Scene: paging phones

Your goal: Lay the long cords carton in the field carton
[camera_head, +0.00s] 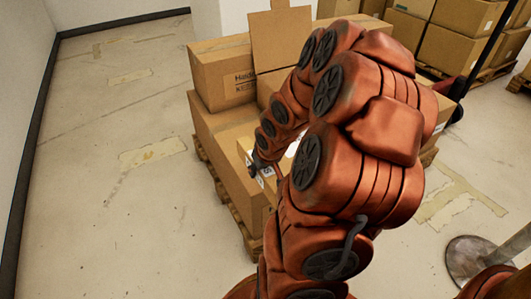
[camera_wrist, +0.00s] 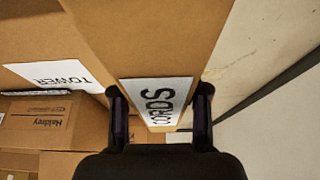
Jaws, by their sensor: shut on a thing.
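The cords carton (camera_wrist: 150,35) is a long brown carton with a white label reading CORDS in the wrist view. My gripper (camera_wrist: 159,105) is shut on it, with one dark finger on each side of the labelled end. In the head view my arm hides most of the gripper and much of what it holds. No label reading "field" can be read. A carton with a tall raised flap (camera_head: 281,38) stands at the back of the stack in the head view; its inside is hidden, so I cannot tell whether it is the field carton.
A carton labelled TOWER (camera_wrist: 30,52) lies left of the cords carton in the wrist view. A Haldrey carton (camera_wrist: 40,120) is below it. The stack stands on a wooden pallet (camera_head: 228,205). More stacked cartons (camera_head: 448,45) are at back right. Floor at left is clear.

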